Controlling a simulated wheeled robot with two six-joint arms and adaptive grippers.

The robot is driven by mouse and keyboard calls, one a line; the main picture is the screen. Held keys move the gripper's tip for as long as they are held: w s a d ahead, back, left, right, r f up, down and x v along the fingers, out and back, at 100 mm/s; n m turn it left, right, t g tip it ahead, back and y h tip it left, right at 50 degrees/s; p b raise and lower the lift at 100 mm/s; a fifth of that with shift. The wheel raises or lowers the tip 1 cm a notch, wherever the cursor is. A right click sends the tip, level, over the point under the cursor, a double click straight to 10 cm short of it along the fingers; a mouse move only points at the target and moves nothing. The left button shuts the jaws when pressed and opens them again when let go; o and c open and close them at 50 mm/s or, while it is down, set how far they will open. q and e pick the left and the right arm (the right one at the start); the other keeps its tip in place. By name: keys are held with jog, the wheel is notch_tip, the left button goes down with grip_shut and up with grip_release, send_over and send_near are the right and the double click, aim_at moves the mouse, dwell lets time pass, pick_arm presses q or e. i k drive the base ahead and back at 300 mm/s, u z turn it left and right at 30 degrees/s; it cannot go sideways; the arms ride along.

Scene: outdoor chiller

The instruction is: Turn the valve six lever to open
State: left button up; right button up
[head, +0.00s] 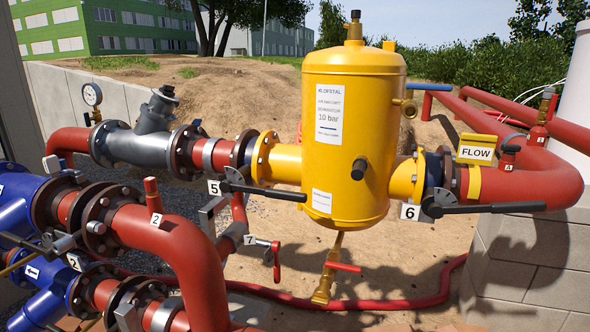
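The label 6 (410,212) hangs at the right side of the yellow tank, below the pipe joint. The valve six lever (495,208) is a long black handle. It runs nearly level to the right from a round grey plate (437,204) beside the label, in front of the red pipe. The valve body behind the plate is mostly hidden. Neither of my grippers shows in the head view, and nothing is touching the lever.
The yellow tank (345,130) stands left of valve six. A black lever (268,192) at label 5 (214,187) points right. A yellow FLOW sign (476,150) sits above the valve six lever. A grey block wall (530,265) stands below it. Red pipes (180,240) fill the left foreground.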

aim_at(435, 210)
jog(key=u, duration=0.05)
jog(key=k, duration=0.5)
jog(key=z, duration=1.8)
jog(key=i, duration=1.3)
jog(key=u, duration=1.5)
